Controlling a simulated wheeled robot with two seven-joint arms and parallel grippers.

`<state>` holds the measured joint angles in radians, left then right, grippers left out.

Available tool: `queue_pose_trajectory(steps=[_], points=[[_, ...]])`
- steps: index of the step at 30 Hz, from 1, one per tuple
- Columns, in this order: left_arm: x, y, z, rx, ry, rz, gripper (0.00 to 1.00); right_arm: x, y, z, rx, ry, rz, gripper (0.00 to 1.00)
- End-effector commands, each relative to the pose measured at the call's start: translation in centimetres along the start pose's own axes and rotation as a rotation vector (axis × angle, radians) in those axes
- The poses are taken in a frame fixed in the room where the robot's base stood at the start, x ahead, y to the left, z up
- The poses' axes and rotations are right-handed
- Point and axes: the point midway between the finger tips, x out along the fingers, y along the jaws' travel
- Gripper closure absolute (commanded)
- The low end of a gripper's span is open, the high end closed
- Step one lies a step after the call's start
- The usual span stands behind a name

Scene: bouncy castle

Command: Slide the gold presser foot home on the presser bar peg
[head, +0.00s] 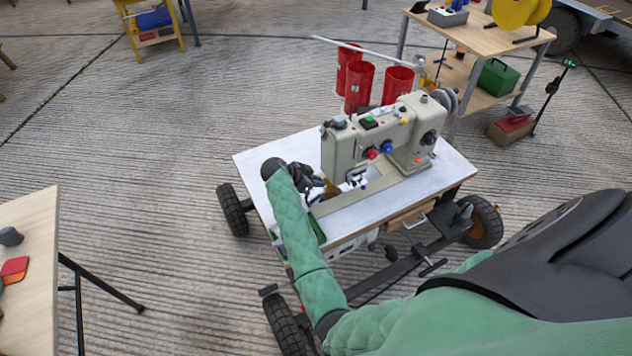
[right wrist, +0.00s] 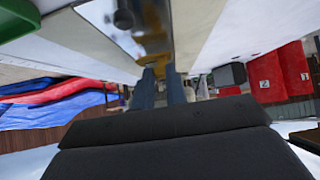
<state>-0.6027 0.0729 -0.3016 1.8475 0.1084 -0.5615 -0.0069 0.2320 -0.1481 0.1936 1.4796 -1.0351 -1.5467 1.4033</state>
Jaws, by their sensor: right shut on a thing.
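The beige sewing machine (head: 375,135) stands on a white-topped wheeled table (head: 265,160). My right gripper (head: 324,189) is in front of the machine's needle end, low over its bed. It is shut on the gold presser foot (head: 331,189), of which only a small part shows; in the right wrist view gold shows just beyond the two fingertips (right wrist: 161,88). The presser bar peg is too small and hidden to tell apart among the metal parts under the machine head (head: 355,178). I cannot tell whether the foot touches the peg. My left gripper is not in view.
Red cans (head: 358,88) stand behind the machine. A wooden shelf bench (head: 480,42) with a green box (head: 498,78) is at the back right. Another wooden table (head: 30,240) is at the left. The ribbed floor between is clear.

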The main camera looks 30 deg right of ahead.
Motion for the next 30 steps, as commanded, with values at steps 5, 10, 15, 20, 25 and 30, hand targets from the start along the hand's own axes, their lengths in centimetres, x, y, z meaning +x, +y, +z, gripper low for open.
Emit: queue_pose_trajectory(steps=[5,10,15,20,25,30], points=[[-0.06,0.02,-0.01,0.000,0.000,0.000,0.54,0.22,-0.02,-0.22,0.000,0.000,0.000,0.99],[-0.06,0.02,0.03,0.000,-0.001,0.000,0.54,0.26,-0.02,-0.24,0.000,0.000,0.000,0.99],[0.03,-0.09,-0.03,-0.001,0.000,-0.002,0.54,0.26,-0.02,-0.24,0.000,0.000,0.000,0.99],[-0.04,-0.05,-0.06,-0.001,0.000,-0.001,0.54,0.37,-0.02,-0.36,0.001,0.000,0.000,0.99],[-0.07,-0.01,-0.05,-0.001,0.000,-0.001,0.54,0.52,-0.02,-0.46,0.001,0.000,0.000,0.74],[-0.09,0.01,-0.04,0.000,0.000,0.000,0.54,0.51,-0.02,-0.45,0.001,0.000,0.000,0.60]])
